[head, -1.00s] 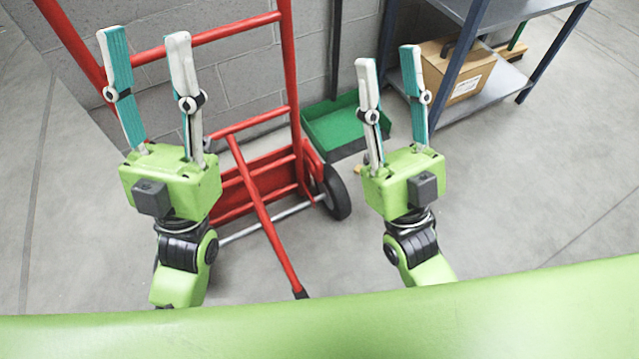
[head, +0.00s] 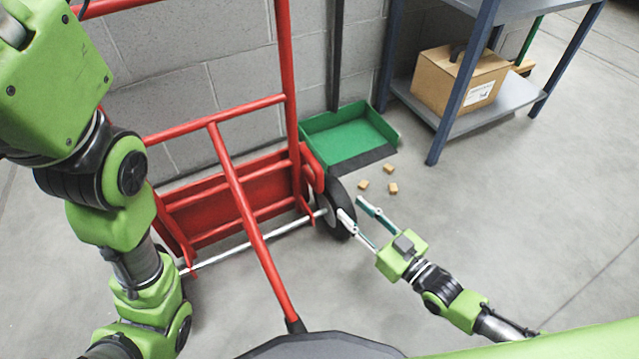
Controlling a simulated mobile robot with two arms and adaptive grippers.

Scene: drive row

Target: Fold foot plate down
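A red hand truck (head: 250,220) stands against the grey block wall. Its red foot plate (head: 236,190) is folded up against the frame, with a grey axle and a black wheel (head: 335,205) below and to the right. My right gripper (head: 352,207) is low, beside the wheel, its two fingers apart with nothing seen between them. I cannot tell whether a finger touches the wheel. My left arm fills the left side of the view and covers part of the truck's left side. My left gripper's fingers are out of view.
A green dustpan-like tray (head: 350,135) lies by the wall, with 3 small tan blocks (head: 377,187) on the floor before it. A blue-legged shelf (head: 480,115) holding a cardboard box (head: 460,80) stands at the right. The floor at the right is clear.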

